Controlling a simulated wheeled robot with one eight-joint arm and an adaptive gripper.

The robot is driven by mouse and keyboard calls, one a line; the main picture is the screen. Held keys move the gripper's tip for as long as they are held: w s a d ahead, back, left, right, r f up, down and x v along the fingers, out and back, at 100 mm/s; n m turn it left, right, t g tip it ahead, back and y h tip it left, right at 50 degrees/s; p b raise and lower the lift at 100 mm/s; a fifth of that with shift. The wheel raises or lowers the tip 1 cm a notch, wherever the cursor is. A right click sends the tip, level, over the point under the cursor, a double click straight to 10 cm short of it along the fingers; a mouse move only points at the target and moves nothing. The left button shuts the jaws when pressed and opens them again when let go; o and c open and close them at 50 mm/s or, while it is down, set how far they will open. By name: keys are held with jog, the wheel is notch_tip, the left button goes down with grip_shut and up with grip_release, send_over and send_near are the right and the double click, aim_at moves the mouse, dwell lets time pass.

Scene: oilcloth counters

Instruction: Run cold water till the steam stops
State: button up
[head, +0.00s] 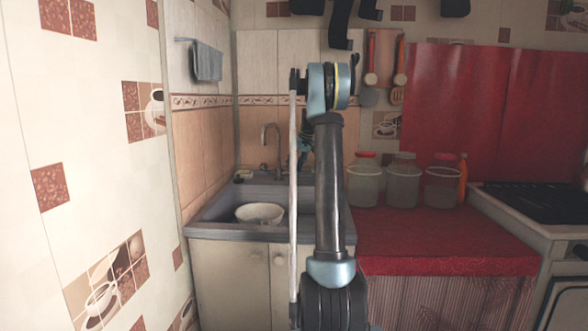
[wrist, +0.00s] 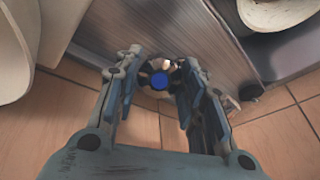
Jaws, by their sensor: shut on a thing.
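A cold-tap knob with a round blue cap (wrist: 159,80) sits between my fingertips in the wrist view. My gripper (wrist: 158,84) is shut on it, with one finger on each side. In the head view my gripper is mostly hidden behind my arm, near the tap. The curved metal faucet (head: 268,134) rises at the back of the grey sink (head: 213,209). A white bowl (head: 260,213) stands in the sink under the spout. I cannot make out steam or a water stream.
Glass jars (head: 403,183) and an orange bottle (head: 462,178) stand on the red oilcloth counter (head: 440,238) to the right. A stove (head: 535,202) is beyond. A tiled wall (head: 120,150) bounds the left. A cloth (head: 207,62) and utensils (head: 372,60) hang above.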

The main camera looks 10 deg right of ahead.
jog(key=o, duration=1.1)
jog(key=shift+d+r, duration=0.1)
jog(key=v, duration=1.1)
jog(key=shift+s+r, duration=0.1)
jog(key=shift+r, duration=0.2)
jog(key=shift+s, duration=0.1)
